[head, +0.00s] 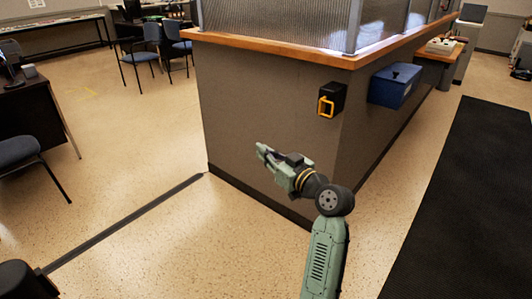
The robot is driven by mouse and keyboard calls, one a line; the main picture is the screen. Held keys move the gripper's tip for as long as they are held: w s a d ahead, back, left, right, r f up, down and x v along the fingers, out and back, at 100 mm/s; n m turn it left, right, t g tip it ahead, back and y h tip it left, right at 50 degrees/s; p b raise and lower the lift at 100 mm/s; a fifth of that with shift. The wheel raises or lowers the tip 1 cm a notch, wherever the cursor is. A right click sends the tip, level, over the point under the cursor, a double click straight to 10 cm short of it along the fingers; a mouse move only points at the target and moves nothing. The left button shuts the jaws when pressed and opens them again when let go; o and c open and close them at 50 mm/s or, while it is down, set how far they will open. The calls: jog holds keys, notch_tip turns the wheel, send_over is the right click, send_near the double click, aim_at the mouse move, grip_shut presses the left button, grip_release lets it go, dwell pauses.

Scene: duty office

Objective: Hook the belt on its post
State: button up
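A black belt box (338,93) is mounted on the grey counter wall, near its corner. An orange loop (326,106) sits at the front of the box, and I take it for the belt's end. No stretch of belt shows out of the box. A black rounded object (22,281) stands in the lower left corner, cut off by the picture edge; it may be the post's top. My gripper (262,150) is in front of the counter wall, pointing left, below and left of the loop and apart from it. Its fingers are too small to judge, and I see nothing held.
A dark strip (120,225) runs along the floor from the lower left to the counter corner. A blue box (394,85) hangs on the counter's right face. A black mat (470,190) lies at right. Chairs and a desk stand at left. Floor between is clear.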

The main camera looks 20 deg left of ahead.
grip_shut()
dwell(0.4)
jog(key=o, duration=0.6)
grip_release()
jog(key=shift+o, duration=0.2)
jog(key=shift+d, duration=0.1)
jog(key=v, duration=1.2)
jog(key=shift+c, duration=0.2)
